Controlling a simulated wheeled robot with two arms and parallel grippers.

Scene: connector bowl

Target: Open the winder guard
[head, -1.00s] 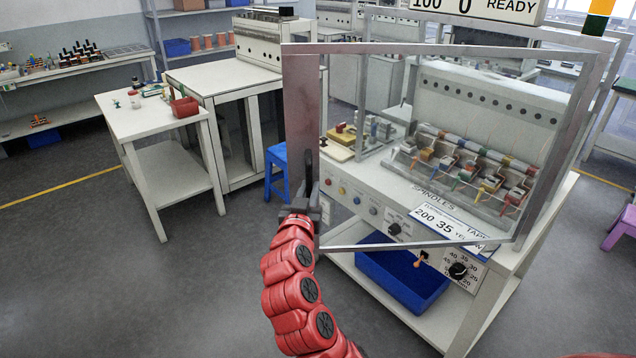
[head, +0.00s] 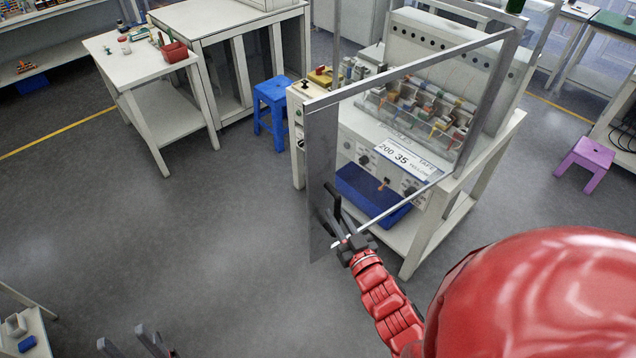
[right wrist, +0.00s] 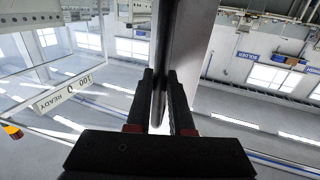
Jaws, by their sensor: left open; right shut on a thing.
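The winder guard (head: 319,128) is a clear panel in a grey metal frame. It stands swung out from the front of the winder (head: 440,72), its handle edge toward me and its far edge near the machine's right side. My right gripper (head: 346,236) is shut on the dark upright handle (head: 334,204) on the guard's wide edge plate. In the right wrist view, the gripper (right wrist: 162,82) has its fingers on both sides of the bar (right wrist: 164,50). My left gripper (head: 138,343) is open and empty at the lower left, apart from the guard.
A blue bin (head: 362,192) sits on the winder's lower shelf. A blue stool (head: 272,108) stands left of the winder and a purple stool (head: 585,160) to its right. A white table (head: 128,70) stands at the back left. The floor (head: 200,235) between is clear.

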